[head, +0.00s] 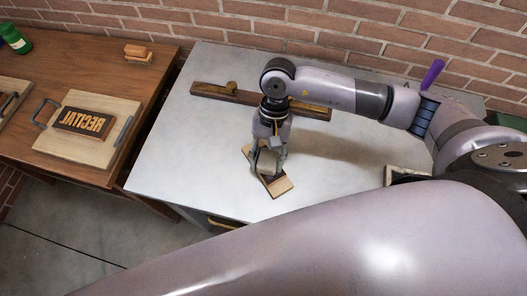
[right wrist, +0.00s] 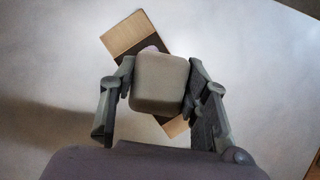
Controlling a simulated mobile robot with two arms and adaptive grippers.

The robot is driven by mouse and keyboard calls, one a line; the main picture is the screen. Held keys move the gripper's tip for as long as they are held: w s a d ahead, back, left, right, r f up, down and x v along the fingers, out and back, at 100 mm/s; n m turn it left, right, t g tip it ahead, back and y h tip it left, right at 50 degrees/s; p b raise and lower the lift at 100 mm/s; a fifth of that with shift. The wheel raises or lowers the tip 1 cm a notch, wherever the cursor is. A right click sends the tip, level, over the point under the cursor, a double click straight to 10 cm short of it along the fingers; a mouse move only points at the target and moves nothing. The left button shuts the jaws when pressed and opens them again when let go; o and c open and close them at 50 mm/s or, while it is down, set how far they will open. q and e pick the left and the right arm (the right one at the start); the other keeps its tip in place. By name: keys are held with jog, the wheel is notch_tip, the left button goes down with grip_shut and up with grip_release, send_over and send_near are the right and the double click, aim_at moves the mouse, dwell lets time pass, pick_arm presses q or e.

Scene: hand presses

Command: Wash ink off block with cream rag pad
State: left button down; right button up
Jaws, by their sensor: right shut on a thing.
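My right gripper (head: 268,165) is over the grey metal table. In the right wrist view its two fingers (right wrist: 160,88) are closed on the sides of a cream rag pad (right wrist: 160,80). The pad also shows in the head view (head: 266,161). A wooden block (right wrist: 125,34) with a dark face lies at a slant under the pad, which hides its middle. Its near end shows in the head view (head: 282,188). A small purple patch shows at the pad's far edge. I cannot tell whether the pad touches the block. My left gripper is not in view.
A long wooden bar (head: 225,94) with a brass knob lies behind the gripper. The grey table's left part (head: 175,150) is clear.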

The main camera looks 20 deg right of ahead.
aim_at(261, 148)
jog(key=shift+s+d+b, duration=0.25)
jog(key=shift+s+b, duration=0.05)
jog(key=shift+s, duration=0.75)
jog(key=shift+s+d+b, duration=0.2)
jog(key=shift+s+b, duration=0.1)
jog(key=shift+s, duration=0.7)
jog(key=shift+f+b, duration=0.2)
jog(key=shift+b, duration=0.45)
jog(key=shift+w+a+b, duration=0.15)
jog(key=shift+w+b, duration=0.45)
jog(key=shift+w, duration=0.1)
jog(key=shift+w+a+b, duration=0.15)
jog(key=shift+w+b, duration=0.45)
jog(key=shift+w, duration=0.05)
jog(key=shift+w+r, duration=0.15)
jog(key=shift+w, duration=0.1)
jog(key=w+b, duration=0.2)
jog(key=shift+w+a+b, duration=0.15)
jog(key=shift+a+b, duration=0.1)
jog(key=shift+b, duration=0.05)
jog(key=shift+w+a+r, duration=0.1)
jog(key=shift+w, duration=0.25)
jog(key=shift+w+a+b, duration=0.1)
jog(key=shift+w+b, duration=0.5)
jog(key=shift+b, duration=0.45)
jog(key=shift+w+a+f+b, duration=0.15)
jog(key=shift+w+f+b, duration=0.05)
jog(key=shift+w+b, duration=0.5)
jog(key=shift+w, duration=0.1)
jog(key=shift+r, duration=0.15)
